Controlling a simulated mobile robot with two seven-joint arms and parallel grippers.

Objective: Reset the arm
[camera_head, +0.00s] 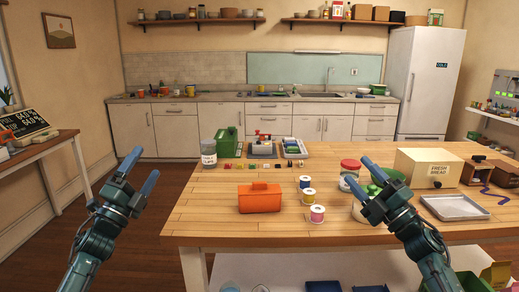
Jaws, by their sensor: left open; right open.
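My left gripper (141,171) is open and empty. It is raised over the floor to the left of the wooden table (225,222), clear of it. My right gripper (366,177) is open, with nothing seen between its fingers. It is in front of the right half of the table and hides part of a green item (394,175) and a pale round item behind it. Whether it touches them I cannot tell. Both arms come up from the bottom of the view with their fingers pointing up and away.
An orange box (260,198) and several thread spools (309,196) stand mid-table. A bread box (428,167) and a metal tray (455,207) are at right. A green toolbox (227,141) and a lidded jar (208,153) stand at the back left. Floor at left is clear.

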